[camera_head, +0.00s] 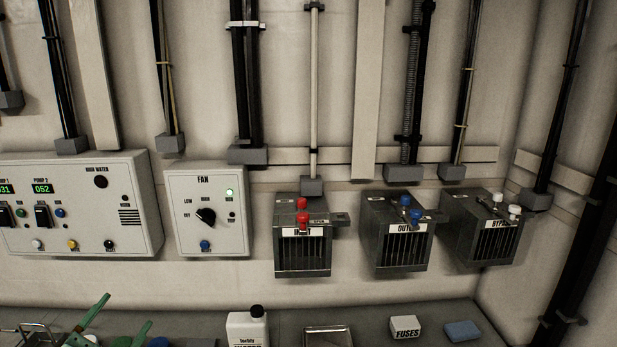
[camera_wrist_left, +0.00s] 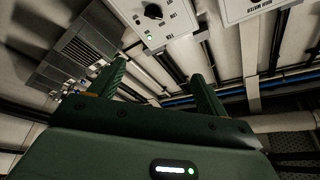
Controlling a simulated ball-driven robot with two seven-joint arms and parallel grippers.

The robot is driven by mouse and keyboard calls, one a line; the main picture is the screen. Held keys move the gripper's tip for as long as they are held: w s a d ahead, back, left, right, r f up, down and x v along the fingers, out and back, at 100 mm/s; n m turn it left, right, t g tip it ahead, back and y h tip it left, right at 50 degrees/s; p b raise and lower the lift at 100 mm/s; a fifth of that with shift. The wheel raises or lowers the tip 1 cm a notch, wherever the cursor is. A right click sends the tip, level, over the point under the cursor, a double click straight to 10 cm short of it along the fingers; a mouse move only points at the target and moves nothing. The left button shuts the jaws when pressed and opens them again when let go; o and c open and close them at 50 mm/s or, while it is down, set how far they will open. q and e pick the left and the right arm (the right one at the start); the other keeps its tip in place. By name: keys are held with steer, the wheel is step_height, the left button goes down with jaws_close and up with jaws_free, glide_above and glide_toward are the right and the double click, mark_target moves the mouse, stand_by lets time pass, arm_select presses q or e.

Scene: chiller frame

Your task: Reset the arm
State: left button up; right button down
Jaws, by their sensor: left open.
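My left gripper (camera_head: 128,309) shows at the lower left of the head view, with two green fingers spread apart and nothing visible between them. It is low, in front of the shelf and below the pump panel (camera_head: 75,220). In the left wrist view the same gripper (camera_wrist_left: 158,70) has its green fingers apart and empty. The fan box (camera_wrist_left: 168,28), turned over in that view, lies beyond the fingers. My right gripper is in neither view.
The fan box (camera_head: 206,235) and three metal boxes, inlet (camera_head: 303,260), outlet (camera_head: 398,255) and one at right (camera_head: 470,225), are on the wall. The shelf (camera_head: 290,315) holds a white bottle (camera_head: 245,330), tray (camera_head: 328,330), fuses box (camera_head: 405,328) and blue sponge (camera_head: 462,331).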

arm_select(q)
steer(key=s+d+f+n+g+y, duration=0.4)
steer(key=s+f+g+y, duration=0.3)
steer(key=f, duration=0.3)
steer(key=s+d+f+g+y, duration=0.1)
steer(key=s+g, duration=0.3)
steer(key=s, duration=0.5)
steer(key=s+d+f+g+y, duration=0.1)
steer(key=s+f+g, duration=0.15)
steer(key=s, duration=0.65)
steer(key=s+d+f+g+h, duration=0.1)
steer(key=s+d+f, duration=0.1)
steer(key=f, duration=0.7)
steer(key=s+d+f+n+g+h, duration=0.1)
steer(key=s+f+g, duration=0.1)
steer(key=f, duration=0.8)
steer(key=s+d+f+g+h, duration=0.1)
steer(key=s+d+f, duration=0.15)
steer(key=f, duration=0.65)
steer(key=s+f+n+g, duration=0.1)
steer(key=s+f, duration=0.5)
steer(key=s, duration=0.3)
steer(key=s+f+n+g+h, duration=0.1)
steer(key=s+f+n, duration=0.1)
steer(key=s+f, duration=0.4)
steer(key=s+a, duration=0.1)
steer(key=s, duration=0.2)
steer(key=shift+f+h, duration=0.3)
